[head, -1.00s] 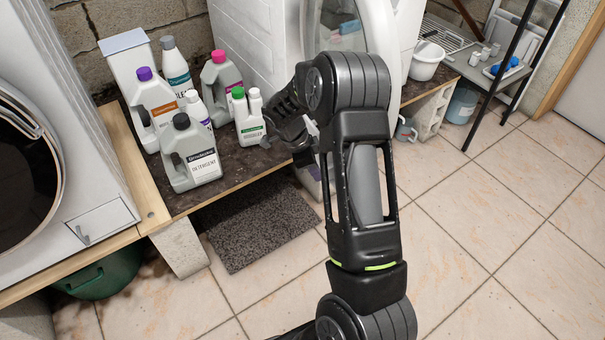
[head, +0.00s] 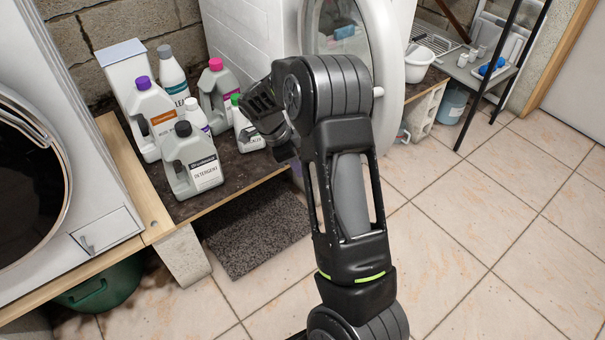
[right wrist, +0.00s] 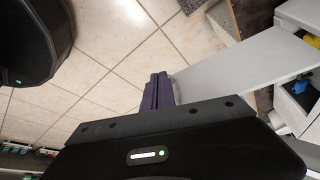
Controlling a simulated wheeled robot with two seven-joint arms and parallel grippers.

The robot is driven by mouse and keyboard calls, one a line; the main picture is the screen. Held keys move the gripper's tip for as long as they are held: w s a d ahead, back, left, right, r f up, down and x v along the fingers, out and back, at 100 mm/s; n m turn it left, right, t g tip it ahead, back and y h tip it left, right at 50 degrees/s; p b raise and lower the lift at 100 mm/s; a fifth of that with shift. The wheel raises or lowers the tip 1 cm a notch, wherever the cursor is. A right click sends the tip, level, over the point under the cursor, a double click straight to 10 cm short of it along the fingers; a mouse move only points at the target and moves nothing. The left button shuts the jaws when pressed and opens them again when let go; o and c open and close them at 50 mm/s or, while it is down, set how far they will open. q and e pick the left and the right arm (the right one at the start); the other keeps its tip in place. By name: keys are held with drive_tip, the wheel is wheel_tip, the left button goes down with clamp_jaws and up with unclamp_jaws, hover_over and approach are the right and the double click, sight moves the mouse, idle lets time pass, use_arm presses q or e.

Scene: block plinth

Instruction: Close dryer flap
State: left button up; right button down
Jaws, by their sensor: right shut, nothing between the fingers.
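A white front-loading machine (head: 252,42) stands at the back, with its round door (head: 389,62) swung open. A flat pale grey panel (right wrist: 240,68), which looks like an open flap, sticks out beside a white body in the right wrist view. My right gripper (right wrist: 157,92) is shut and empty, its dark fingers at or very near the panel's left end; contact is unclear. In the head view my own right arm hides much of this area. My left gripper is not in view.
Several bottles, including a grey detergent bottle (head: 193,160), stand on the dark bench left of my right forearm. Another machine (head: 60,130) is at the left. A grey mat (head: 255,236) lies on the tiled floor (head: 440,240), which is open at right.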

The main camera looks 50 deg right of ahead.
drive_tip(key=v, duration=0.5)
drive_tip(key=shift+f+p, duration=0.1)
drive_tip(key=shift+p, duration=0.25)
drive_tip(key=shift+a, duration=0.1)
